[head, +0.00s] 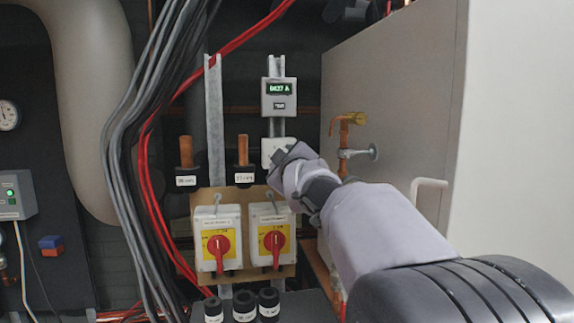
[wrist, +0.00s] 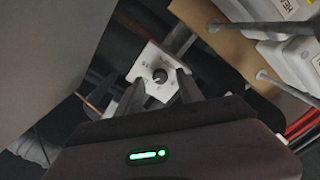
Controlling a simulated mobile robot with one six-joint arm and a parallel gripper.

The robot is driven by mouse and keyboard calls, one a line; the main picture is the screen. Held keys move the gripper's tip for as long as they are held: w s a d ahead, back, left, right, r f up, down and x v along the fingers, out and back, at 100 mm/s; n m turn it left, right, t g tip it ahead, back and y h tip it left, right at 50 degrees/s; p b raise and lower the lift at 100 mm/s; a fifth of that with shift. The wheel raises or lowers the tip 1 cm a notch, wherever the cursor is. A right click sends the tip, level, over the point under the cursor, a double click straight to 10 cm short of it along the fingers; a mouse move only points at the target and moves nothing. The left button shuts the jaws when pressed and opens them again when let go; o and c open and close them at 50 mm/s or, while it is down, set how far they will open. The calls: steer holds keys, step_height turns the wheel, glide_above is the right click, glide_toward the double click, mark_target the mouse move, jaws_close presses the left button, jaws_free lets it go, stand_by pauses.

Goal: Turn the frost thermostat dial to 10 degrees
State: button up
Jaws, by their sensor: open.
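The frost thermostat is a small white box (head: 270,148) on a metal rail in the head view, partly hidden behind my gripper (head: 283,156). In the wrist view the thermostat box (wrist: 148,66) shows tilted, with a small dark round dial (wrist: 160,76) on its face and printed marks around it. The marks are too small to read surely, so the dial's setting cannot be told. My gripper (wrist: 155,92) is open, its two dark fingers at either side of the dial's lower side. Whether they touch the box cannot be told.
A meter with a green display (head: 279,97) sits above the thermostat. Two red rotary switches on yellow plates (head: 218,245) (head: 274,242) are below. Black and red cables (head: 140,130) hang at left.

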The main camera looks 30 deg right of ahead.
steer(key=v, duration=1.7)
steer(key=s+a+f+m+g+y+b, duration=0.1)
steer(key=s+a+f+m+g+b, duration=0.2)
steer(key=f, duration=0.6)
steer(key=s+a+f+m+g+y+b, duration=0.1)
steer(key=s+a+f+m+b, duration=0.3)
steer(key=f, duration=0.6)
steer(key=s+a+f+g+y+b, duration=0.1)
steer(key=s+f+g+b, duration=0.1)
steer(key=f+b, duration=0.5)
steer(key=s+a+f+m+g+y+b, duration=0.1)
steer(key=s+a+f+g, duration=0.1)
steer(key=s+f, duration=0.3)
steer(key=s+a+f+m+g+y+b, duration=0.1)
steer(key=s+a+f, duration=0.3)
steer(key=f, duration=0.6)
steer(key=s+a+f+m+g+y+b, duration=0.2)
steer(key=s+a+f, duration=0.2)
steer(key=f, duration=0.3)
steer(key=shift+s+a+f+g, duration=0.3)
steer(key=shift+s+f, duration=0.05)
steer(key=shift+s, duration=0.5)
